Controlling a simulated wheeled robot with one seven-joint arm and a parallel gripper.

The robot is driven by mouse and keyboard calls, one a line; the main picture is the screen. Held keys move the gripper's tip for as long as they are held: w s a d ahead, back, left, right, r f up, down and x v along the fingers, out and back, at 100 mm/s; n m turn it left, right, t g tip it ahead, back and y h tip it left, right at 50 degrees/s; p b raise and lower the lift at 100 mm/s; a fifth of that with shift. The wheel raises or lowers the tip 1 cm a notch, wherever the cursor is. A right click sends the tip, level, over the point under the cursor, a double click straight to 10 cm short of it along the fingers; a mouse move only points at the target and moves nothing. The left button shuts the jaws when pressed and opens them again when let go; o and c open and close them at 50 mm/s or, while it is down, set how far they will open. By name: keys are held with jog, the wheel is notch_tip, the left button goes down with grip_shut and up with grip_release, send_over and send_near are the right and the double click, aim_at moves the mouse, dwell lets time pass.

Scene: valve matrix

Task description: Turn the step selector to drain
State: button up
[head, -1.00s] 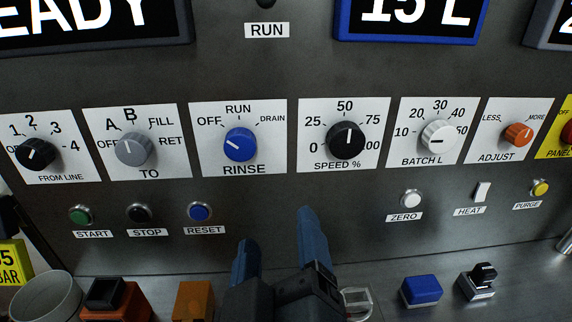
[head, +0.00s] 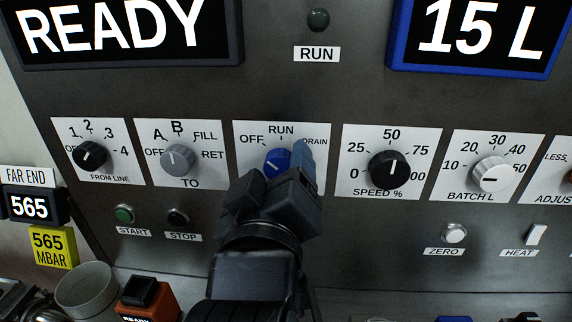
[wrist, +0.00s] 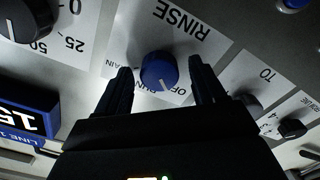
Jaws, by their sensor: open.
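The step selector is the blue knob (head: 276,162) on the white RINSE plate, marked OFF, RUN and DRAIN. Its white pointer line aims up-left, toward OFF. My gripper (head: 274,170) is in front of the plate and hides the knob's lower part and the RINSE label in the head view. In the wrist view the blue knob (wrist: 158,71) sits between the two fingers of my gripper (wrist: 160,72), with a visible gap on each side. The fingers are open and hold nothing. How far the tips reach along the knob is unclear.
The grey TO knob (head: 178,158) stands left of the selector and the black SPEED % knob (head: 389,169) right of it. START (head: 124,214) and STOP (head: 178,217) buttons are below left. A grey cup (head: 85,290) and an orange block (head: 150,301) stand on the ledge.

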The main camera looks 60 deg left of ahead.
jog(key=c, duration=1.1)
jog(key=shift+o, duration=0.2)
jog(key=shift+m, duration=0.3)
jog(key=m+b, duration=0.2)
jog(key=m, duration=0.2)
jog(key=shift+w+f+m, duration=0.1)
jog(key=shift+m, duration=0.2)
jog(key=m+b, duration=0.2)
jog(key=m, duration=0.3)
jog(key=m+b, duration=0.1)
jog(key=m, duration=0.4)
jog(key=m+b, duration=0.1)
jog(key=m, duration=0.3)
jog(key=shift+m, duration=0.4)
jog(key=shift+w, duration=0.1)
